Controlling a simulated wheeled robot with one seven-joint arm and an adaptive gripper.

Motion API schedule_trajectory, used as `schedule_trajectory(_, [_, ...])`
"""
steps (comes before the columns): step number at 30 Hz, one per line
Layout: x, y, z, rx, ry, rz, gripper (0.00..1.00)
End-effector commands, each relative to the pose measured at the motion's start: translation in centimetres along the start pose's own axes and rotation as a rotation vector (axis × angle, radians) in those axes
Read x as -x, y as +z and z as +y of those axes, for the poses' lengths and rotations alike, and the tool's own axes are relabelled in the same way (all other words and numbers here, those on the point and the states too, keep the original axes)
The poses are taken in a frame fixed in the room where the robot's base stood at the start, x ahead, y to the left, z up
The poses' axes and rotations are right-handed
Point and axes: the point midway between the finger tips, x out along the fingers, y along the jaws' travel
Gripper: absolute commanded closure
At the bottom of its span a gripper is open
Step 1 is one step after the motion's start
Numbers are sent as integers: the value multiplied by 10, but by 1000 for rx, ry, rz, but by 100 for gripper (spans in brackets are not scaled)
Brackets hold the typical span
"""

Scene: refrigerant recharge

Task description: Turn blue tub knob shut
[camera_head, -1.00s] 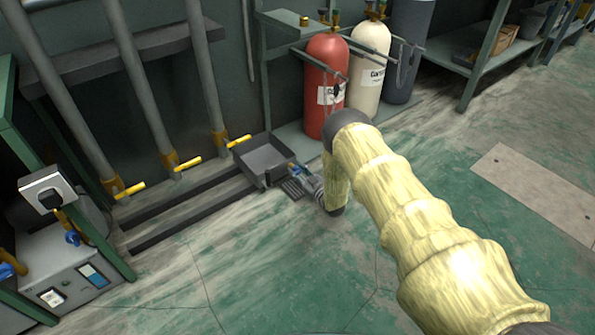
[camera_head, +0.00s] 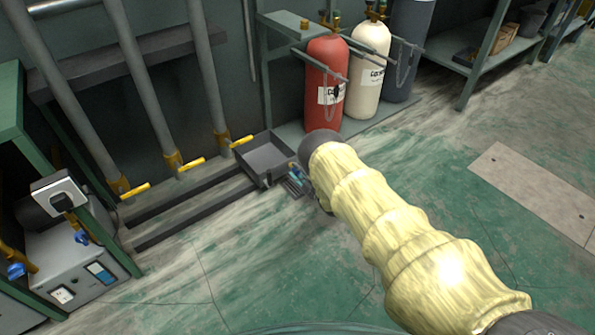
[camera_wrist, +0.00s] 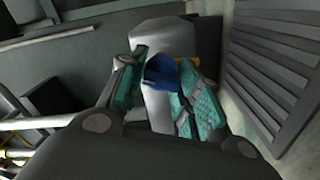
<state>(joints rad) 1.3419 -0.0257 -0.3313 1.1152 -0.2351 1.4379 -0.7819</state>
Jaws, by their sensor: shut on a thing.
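The dark grey tub (camera_head: 266,158) stands on the floor left of the red cylinder. A small blue knob (camera_head: 292,168) shows at its right front corner, partly hidden by my arm. In the wrist view the blue knob (camera_wrist: 160,73) sits on a grey fitting (camera_wrist: 162,38). My gripper (camera_wrist: 161,93) has teal-padded fingers on both sides of the knob and is shut on it. In the head view most of my gripper is hidden behind my yellow-sleeved arm. How far the knob is turned cannot be told.
A dark slatted grate (camera_wrist: 275,65) lies right of the fitting in the wrist view. A red cylinder (camera_head: 326,75) and a cream cylinder (camera_head: 369,60) stand behind the tub. Pipes with yellow handles (camera_head: 191,164) are at left. Open floor lies in front.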

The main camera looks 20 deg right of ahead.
Motion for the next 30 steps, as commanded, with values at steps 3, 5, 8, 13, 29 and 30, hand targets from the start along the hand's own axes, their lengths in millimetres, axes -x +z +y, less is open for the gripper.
schedule_trajectory(3, [1,0,-2,102,-3,0,91])
schedule_trajectory(5, [1,0,-1,152,-2,0,91])
schedule_trajectory(8, [1,0,-2,227,-2,1,91])
schedule_trajectory(13, [1,1,-3,331,-2,0,91])
schedule_trajectory(29, [1,1,-3,447,-2,-1,91])
schedule_trajectory(30, [2,1,-3,447,-2,-1,91])
